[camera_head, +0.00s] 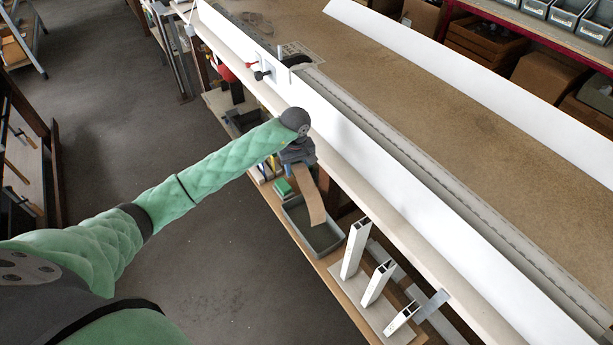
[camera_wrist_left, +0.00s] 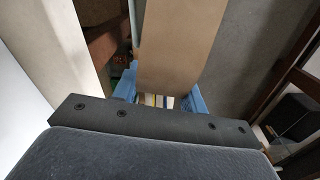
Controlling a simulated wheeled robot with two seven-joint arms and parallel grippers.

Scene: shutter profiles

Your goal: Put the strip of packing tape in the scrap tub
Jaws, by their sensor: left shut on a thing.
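The strip of packing tape (camera_head: 311,196) is a brown, slightly curved band. My left gripper (camera_head: 301,160) is shut on its upper end, below the edge of the long bench. The strip hangs down from the gripper, its lower end over or in the grey tub (camera_head: 325,241); I cannot tell whether it touches the tub. The tub stands on the low shelf and looks otherwise empty. In the left wrist view the strip (camera_wrist_left: 183,45) runs away from between the blue fingers (camera_wrist_left: 162,93). My right gripper is not in view.
White profiles (camera_head: 355,250) stand upright on the shelf right of the tub. A green box (camera_head: 283,187) lies at its left. The bench's pale front edge (camera_head: 365,195) passes above the shelf. The grey floor (camera_head: 220,270) at left is clear.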

